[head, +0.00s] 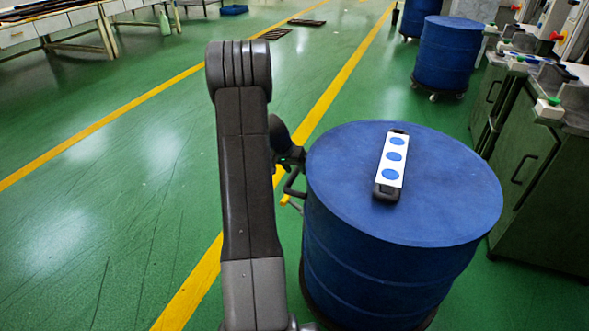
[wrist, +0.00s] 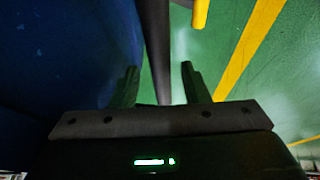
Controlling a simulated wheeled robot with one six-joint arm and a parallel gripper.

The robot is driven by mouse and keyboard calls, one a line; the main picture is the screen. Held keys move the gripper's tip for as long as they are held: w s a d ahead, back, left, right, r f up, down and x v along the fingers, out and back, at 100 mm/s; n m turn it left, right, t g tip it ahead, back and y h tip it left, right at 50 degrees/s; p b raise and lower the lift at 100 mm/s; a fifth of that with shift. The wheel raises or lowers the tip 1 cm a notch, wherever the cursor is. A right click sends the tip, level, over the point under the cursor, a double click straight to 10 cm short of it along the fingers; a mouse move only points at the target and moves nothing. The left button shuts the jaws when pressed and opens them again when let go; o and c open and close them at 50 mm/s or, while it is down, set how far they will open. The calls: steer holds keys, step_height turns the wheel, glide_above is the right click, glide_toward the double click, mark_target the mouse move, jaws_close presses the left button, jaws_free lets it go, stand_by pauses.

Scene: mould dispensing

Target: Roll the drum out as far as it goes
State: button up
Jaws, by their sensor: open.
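The blue drum (head: 390,255) stands upright at right of centre in the head view, on a dark wheeled base mostly hidden below it. Its blue side fills the left of the wrist view (wrist: 60,60). A dark bar handle (head: 291,186) sticks out at the drum's left side. In the wrist view a dark upright bar (wrist: 156,45) runs between my fingers. My gripper (wrist: 160,75) is open around this bar, with a green floor gap between the bar and the right finger. In the head view my arm hides part of the gripper.
A black-and-white strip with blue dots (head: 393,160) lies on the drum lid. Another blue drum (head: 446,55) stands behind on casters. Green cabinets (head: 525,150) stand close at the right. Green floor with yellow lines (head: 340,80) is open to the left.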

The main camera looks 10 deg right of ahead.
jaws_close()
steer(key=shift+a, duration=0.1)
